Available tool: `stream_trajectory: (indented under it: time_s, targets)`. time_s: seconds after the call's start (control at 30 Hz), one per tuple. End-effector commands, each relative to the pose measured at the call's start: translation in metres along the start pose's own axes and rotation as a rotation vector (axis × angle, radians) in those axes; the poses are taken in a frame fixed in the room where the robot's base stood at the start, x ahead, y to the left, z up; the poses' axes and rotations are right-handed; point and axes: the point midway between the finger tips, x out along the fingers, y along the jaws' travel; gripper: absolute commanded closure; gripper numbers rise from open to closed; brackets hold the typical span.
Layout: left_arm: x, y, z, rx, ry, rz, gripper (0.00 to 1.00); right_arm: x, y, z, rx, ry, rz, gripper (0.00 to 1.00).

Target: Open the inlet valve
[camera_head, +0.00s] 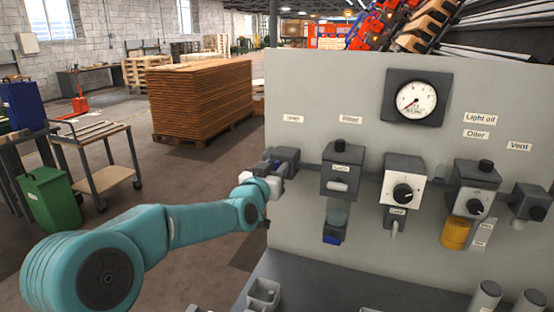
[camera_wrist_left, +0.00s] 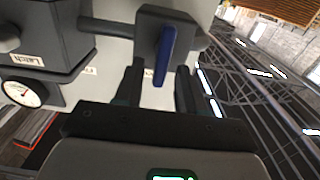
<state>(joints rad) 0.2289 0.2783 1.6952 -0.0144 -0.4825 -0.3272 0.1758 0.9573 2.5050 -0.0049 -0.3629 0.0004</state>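The inlet valve (camera_head: 287,157) is a dark block at the left end of the pipe row, below a small label that seems to read "Inlet" (camera_head: 293,118). In the left wrist view, the valve block (camera_wrist_left: 178,22) carries a blue lever (camera_wrist_left: 164,54), which points down toward the gripper. My left gripper (camera_head: 272,180) is at the valve, and its fingers hide part of it in the head view. In the wrist view, the gripper (camera_wrist_left: 158,80) is open, with the lever's end between the fingers and gaps on both sides. My right gripper is out of view.
The grey panel (camera_head: 330,85) also carries a filter unit (camera_head: 343,165), a regulator (camera_head: 403,180), an oiler (camera_head: 474,183), a vent valve (camera_head: 530,202) and a gauge (camera_head: 416,99). A dark ledge (camera_head: 340,285) lies below.

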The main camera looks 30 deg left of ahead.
Motion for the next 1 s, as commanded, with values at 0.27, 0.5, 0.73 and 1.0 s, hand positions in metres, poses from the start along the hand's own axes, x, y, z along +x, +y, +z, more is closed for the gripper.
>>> stream_trajectory:
  time_s: [0.27, 0.5, 0.73, 1.0]
  targets:
    - [0.018, 0.0, 0.0, 0.001, 0.001, 0.0, 0.6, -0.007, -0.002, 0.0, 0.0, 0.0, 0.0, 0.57]
    - [0.018, 0.0, 0.0, 0.001, 0.001, 0.0, 0.73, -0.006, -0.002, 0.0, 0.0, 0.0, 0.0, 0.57]
    - [0.018, 0.0, 0.0, 0.001, 0.0, 0.001, 1.0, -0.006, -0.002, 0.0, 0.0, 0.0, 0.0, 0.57]
    - [0.018, 0.001, 0.001, 0.045, 0.0, 0.001, 1.0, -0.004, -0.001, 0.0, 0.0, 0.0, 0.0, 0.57]
